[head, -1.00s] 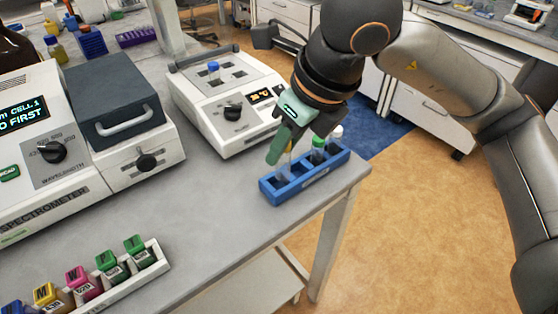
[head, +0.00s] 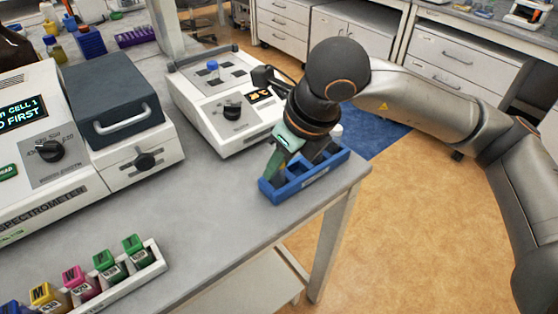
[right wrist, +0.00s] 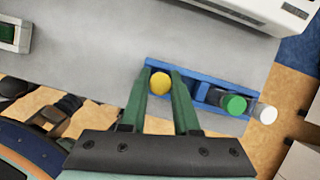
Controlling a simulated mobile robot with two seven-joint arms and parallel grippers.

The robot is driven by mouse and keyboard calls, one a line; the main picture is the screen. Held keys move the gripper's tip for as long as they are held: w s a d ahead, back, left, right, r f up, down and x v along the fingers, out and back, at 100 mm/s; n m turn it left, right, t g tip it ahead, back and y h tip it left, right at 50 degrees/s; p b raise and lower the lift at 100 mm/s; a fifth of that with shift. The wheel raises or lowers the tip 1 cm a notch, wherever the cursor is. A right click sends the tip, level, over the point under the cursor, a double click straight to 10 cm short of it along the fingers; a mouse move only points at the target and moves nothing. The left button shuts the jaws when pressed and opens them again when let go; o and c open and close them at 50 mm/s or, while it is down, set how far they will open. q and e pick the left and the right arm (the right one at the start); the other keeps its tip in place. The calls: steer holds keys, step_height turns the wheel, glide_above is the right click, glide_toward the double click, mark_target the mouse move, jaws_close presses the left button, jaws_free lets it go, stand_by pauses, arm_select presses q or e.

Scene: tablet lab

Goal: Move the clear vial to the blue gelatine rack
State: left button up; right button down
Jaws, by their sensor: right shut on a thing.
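The blue rack (head: 312,182) stands near the table's right corner. My right gripper (head: 275,168) is down at the rack's left end, its green fingers shut on a yellow-capped vial (right wrist: 160,84). In the right wrist view, one finger is on each side of the yellow cap, and the blue rack (right wrist: 205,75) lies under it. The vial's body is hidden, so I cannot tell whether its contents are clear or how deep it sits. A green-capped vial (right wrist: 233,104) and a white-capped vial (right wrist: 267,115) stand toward the rack's other end. My left gripper is not in view.
A white heater block (head: 225,110) with a blue-capped vial (head: 212,67) stands behind the rack. The spectrometer (head: 55,170) is at the left. A white tray (head: 150,262) of colour-capped bottles lies in front. The table between is clear.

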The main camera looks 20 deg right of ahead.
steer(key=c, duration=0.7)
jaws_free()
steer(key=shift+o, duration=0.2)
steer(key=shift+r+p, duration=0.4)
steer(key=shift+p, duration=0.15)
steer(key=v, duration=1.1)
steer(key=shift+s+r+p, duration=0.15)
steer(key=shift+r+p, duration=0.1)
steer(key=shift+p, duration=0.1)
steer(key=shift+d, duration=0.1)
